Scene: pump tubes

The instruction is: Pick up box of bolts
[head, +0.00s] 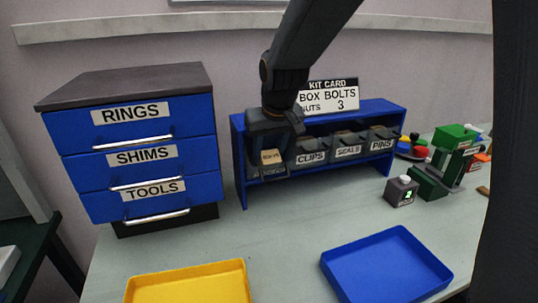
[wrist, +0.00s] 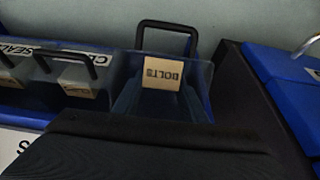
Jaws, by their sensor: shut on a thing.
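The box of bolts (head: 270,157) is a small tan box marked BOLTS. It shows at the leftmost grey bin (head: 268,173) of the blue shelf. In the wrist view the box (wrist: 163,73) appears upside down, within the outline of the bin, which has a black loop handle (wrist: 167,24). My gripper (head: 272,148) reaches down from above and is shut on the box. The fingers' contact with the box is hard to make out, and the dark shape low in the wrist view hides what lies behind it. I cannot tell whether the box is clear of the bin floor.
The blue shelf (head: 240,170) holds more bins, marked CLIPS (head: 311,158), SEALS and PINS, close on the right. A kit card (head: 335,96) stands behind. A blue drawer cabinet (head: 135,155) is to the left. Yellow (head: 190,278) and blue (head: 435,262) trays lie in front, with clear table between.

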